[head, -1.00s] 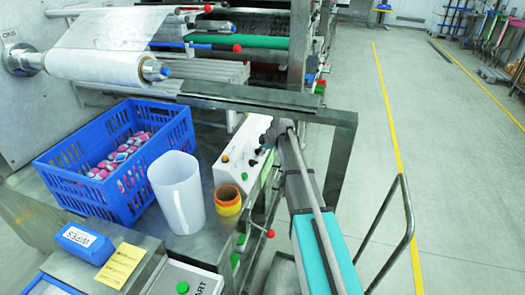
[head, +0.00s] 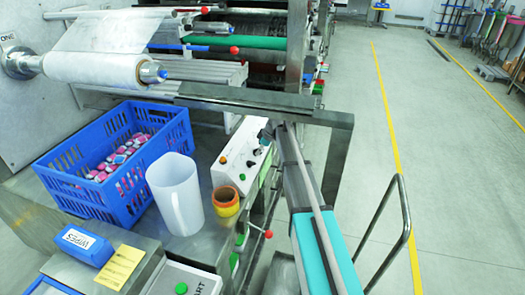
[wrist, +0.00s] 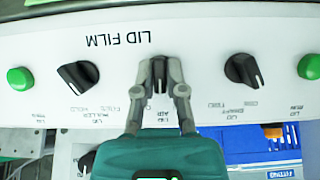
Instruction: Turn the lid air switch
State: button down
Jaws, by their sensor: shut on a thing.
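The lid air switch (wrist: 160,72) is the small black middle knob on the white LID FILM panel (wrist: 205,50) in the wrist view. Its printed label is partly hidden by my fingers. My gripper (wrist: 160,80) is shut on this switch, one finger on each side. The switch's pointer stands close to upright in the picture. In the head view the panel (head: 234,172) is the white box beside my arm; my fingers and the switch cannot be made out clearly there.
On the panel, a black puller knob (wrist: 78,75) sits left of my fingers and another black knob (wrist: 241,69) sits right. Green buttons (wrist: 20,80) lie at the ends. A blue crate (head: 65,195), white jug (head: 176,190) and tape rolls (head: 225,201) stand nearby.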

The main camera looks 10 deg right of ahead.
jog(key=m+g+y, duration=0.1)
jog(key=m, duration=0.1)
jog(key=m+g+y+b, duration=0.1)
jog(key=m, duration=0.1)
jog(key=shift+w+a, duration=0.1)
jog(key=shift+a, duration=0.25)
jog(key=shift+m, duration=0.3)
jog(key=c, duration=0.7)
grip_release()
jog(key=shift+r, duration=0.1)
jog(key=shift+w, duration=0.15)
jog(key=p+v, duration=0.7)
jog(key=v, duration=0.1)
jog(key=shift+s+r+p, duration=0.2)
jog(key=shift+r+p, duration=0.05)
jog(key=shift+p, duration=0.05)
dwell(0.3)
